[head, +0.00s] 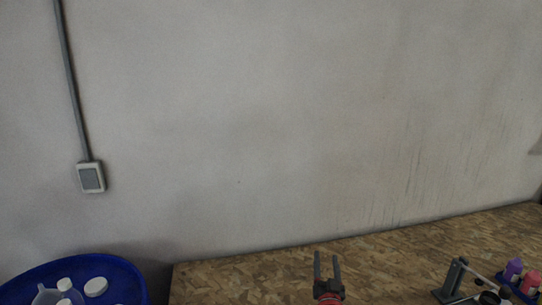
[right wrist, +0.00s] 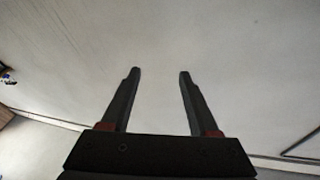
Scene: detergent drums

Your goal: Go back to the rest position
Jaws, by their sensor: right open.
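My right gripper (head: 327,266) is at the bottom middle of the head view, in front of the wooden board surface. Its two dark fingers point up, stand apart and hold nothing. In the right wrist view the same gripper (right wrist: 158,75) shows its fingers spread, with only pale wall between and beyond them. My left gripper is in neither view.
A chipboard worktop (head: 225,283) runs along the wall. A blue drum (head: 128,277) with white containers (head: 96,287) stands at the bottom left. A grey metal device (head: 452,280) and a rack with purple (head: 513,268) and pink (head: 530,282) items sit at the right.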

